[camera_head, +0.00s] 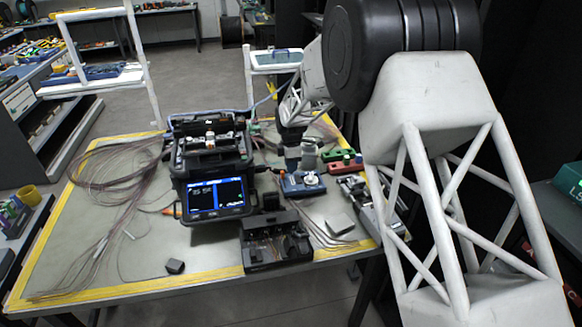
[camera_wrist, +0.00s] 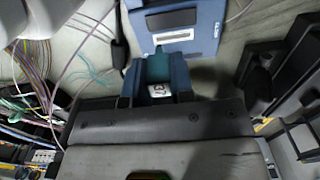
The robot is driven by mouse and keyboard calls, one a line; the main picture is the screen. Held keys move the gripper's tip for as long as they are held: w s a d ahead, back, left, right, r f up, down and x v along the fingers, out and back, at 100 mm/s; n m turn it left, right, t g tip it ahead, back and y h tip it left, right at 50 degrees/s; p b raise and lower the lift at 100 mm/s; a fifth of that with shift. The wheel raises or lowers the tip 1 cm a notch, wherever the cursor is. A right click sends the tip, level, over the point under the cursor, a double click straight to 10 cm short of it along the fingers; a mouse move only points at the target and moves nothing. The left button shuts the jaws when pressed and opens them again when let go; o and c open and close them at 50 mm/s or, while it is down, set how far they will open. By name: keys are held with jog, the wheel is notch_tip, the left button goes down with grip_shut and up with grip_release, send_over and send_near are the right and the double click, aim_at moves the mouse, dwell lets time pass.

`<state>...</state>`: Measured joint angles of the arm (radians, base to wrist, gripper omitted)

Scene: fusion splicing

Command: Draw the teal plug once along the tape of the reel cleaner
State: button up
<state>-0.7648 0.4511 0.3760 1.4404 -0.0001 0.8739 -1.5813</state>
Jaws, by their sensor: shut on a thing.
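The teal plug (camera_wrist: 158,66) sits between the two blue fingertips of my gripper (camera_wrist: 157,78), which is shut on it. Its tip points up the wrist picture, toward a blue device (camera_wrist: 203,32) with a pale label and a dark slot, which looks like the reel cleaner. The plug's tip is close to the device's near edge; I cannot tell if they touch. In the head view my gripper (camera_head: 292,160) points down just behind the blue reel cleaner (camera_head: 303,184) with its white round part. The plug cannot be made out there, and the tape is not clear.
A black splicer (camera_head: 212,170) with a lit screen stands left of the cleaner. A black tray device (camera_head: 275,241) is in front. Red and green blocks (camera_head: 338,160) lie to the right. Loose fibres (camera_head: 110,180) cover the table's left side.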

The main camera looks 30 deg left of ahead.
jog(key=shift+r, duration=1.25)
